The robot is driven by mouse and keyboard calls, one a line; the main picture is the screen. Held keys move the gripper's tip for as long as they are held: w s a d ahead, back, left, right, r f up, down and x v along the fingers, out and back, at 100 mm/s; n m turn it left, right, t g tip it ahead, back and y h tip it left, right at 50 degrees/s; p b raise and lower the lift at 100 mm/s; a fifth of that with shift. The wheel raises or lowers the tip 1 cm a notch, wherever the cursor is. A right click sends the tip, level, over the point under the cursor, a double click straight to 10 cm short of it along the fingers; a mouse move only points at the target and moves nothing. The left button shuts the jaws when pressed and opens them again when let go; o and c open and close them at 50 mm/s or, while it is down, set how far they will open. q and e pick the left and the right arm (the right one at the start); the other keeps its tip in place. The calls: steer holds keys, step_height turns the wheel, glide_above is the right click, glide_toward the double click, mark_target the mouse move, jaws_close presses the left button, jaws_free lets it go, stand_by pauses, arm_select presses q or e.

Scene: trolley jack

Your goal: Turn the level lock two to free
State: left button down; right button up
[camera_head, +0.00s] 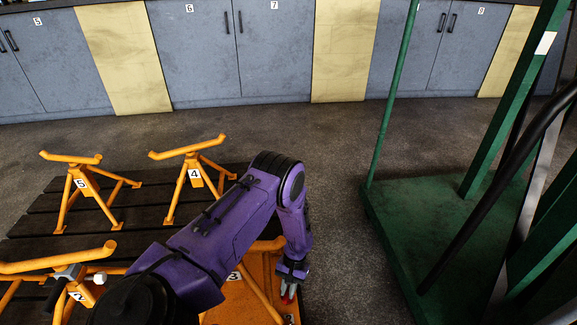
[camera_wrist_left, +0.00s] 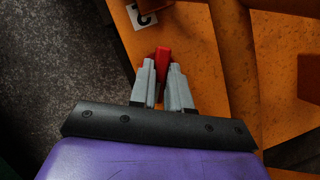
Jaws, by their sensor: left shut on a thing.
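In the left wrist view the red piece (camera_wrist_left: 163,60) shows between the two grey fingers (camera_wrist_left: 162,72), over the orange metal. The fingers and wrist hide its lower end. My right gripper is out of view.
Orange stands marked 5 (camera_head: 80,185), 4 (camera_head: 195,175) and 2 (camera_head: 70,290) stand on a dark slatted pallet (camera_head: 135,205). A green wheeled frame (camera_head: 410,210) is on the right. Grey cabinets (camera_head: 235,60) line the back. Grey floor lies clear between.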

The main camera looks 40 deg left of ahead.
arm_select(q)
steer(key=c, duration=1.1)
jaws_free()
steer(key=shift+a, duration=0.1)
steer(key=p+v, duration=0.3)
steer(key=v, duration=0.7)
steer(key=shift+w+r, duration=0.1)
steer(key=shift+r, duration=0.2)
